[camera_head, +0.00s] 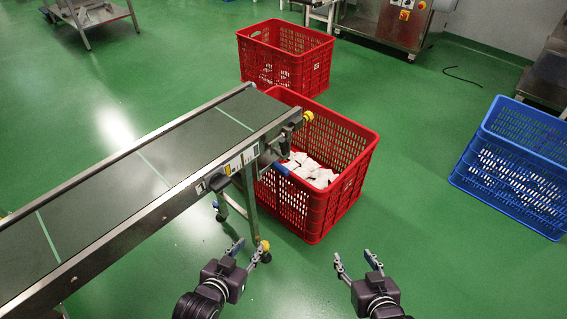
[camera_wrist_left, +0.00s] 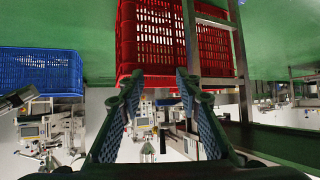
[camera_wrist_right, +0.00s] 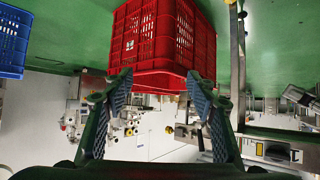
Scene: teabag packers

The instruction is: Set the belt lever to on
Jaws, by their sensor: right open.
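The conveyor belt (camera_head: 150,160) runs from the lower left to the centre in the head view. On its near side rail is a small dark control (camera_head: 218,182), too small to tell its setting. A blue-ended part (camera_head: 280,168) sticks out near the belt's end; I cannot tell which is the lever. The right wrist view shows a dark switch-like part (camera_wrist_right: 277,152) on a grey panel at the lower right. My left gripper (camera_head: 249,249) is open and empty, in front of the belt's leg. My right gripper (camera_head: 355,259) is open and empty, farther right.
A red crate (camera_head: 341,205) with white packets stands under the belt's end. Another red crate (camera_head: 312,70) stands behind it. A blue crate (camera_head: 470,180) stands at the right. Green floor is clear between the right gripper and the blue crate.

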